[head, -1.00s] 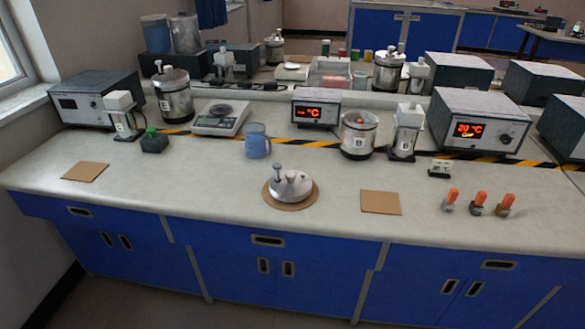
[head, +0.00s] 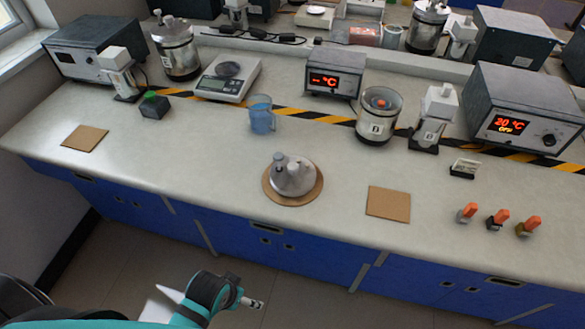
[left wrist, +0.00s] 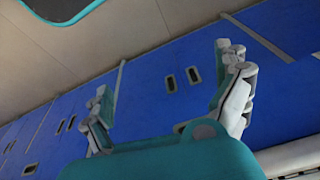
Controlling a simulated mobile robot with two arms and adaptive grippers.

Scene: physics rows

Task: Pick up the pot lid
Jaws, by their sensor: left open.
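The pot lid (head: 293,176) is a silver metal lid with a small upright post and knob. It lies on a round brown mat (head: 271,196) near the front edge of the bench in the head view. My left gripper (head: 258,304) is in front of the bench and below its top, lower left of the lid and apart from it. In the left wrist view the left gripper (left wrist: 165,95) is open and empty, with blue cabinet doors beyond its fingers. The lid does not show in that view. My right gripper is not in view.
Square brown mats lie left (head: 85,138) and right (head: 388,203) of the lid. A blue mug (head: 261,115) stands behind it, and a lidless metal pot (head: 378,118) behind right. Orange-topped items (head: 498,218) stand at right. The bench around the lid is clear.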

